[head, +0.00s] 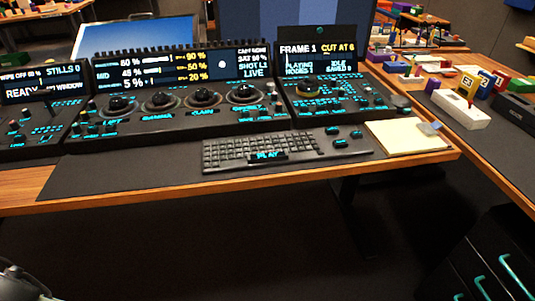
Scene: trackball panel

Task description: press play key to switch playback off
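The play key (267,155) is a dark bar with cyan PLAY lettering, at the front of the dark keyboard (225,150) on the desk mat in the head view. The right display (318,58) of the trackball panel reads FRAME 1, CUT AT 6, PLAYING and IDLE; smaller text is hard to read. Below the displays, the panel (185,118) carries several black trackballs in a row with cyan labels. My gripper is not recognisable in the view; only a grey piece at the bottom left corner shows, and I cannot tell what it is. Nothing touches the play key.
A yellowish notepad (405,135) lies right of the keyboard. A white box (460,109) and several coloured blocks stand on the right desk. The wooden desk edge (120,198) runs in front of the mat. Dark drawers (490,262) stand at the lower right. The floor in front is clear.

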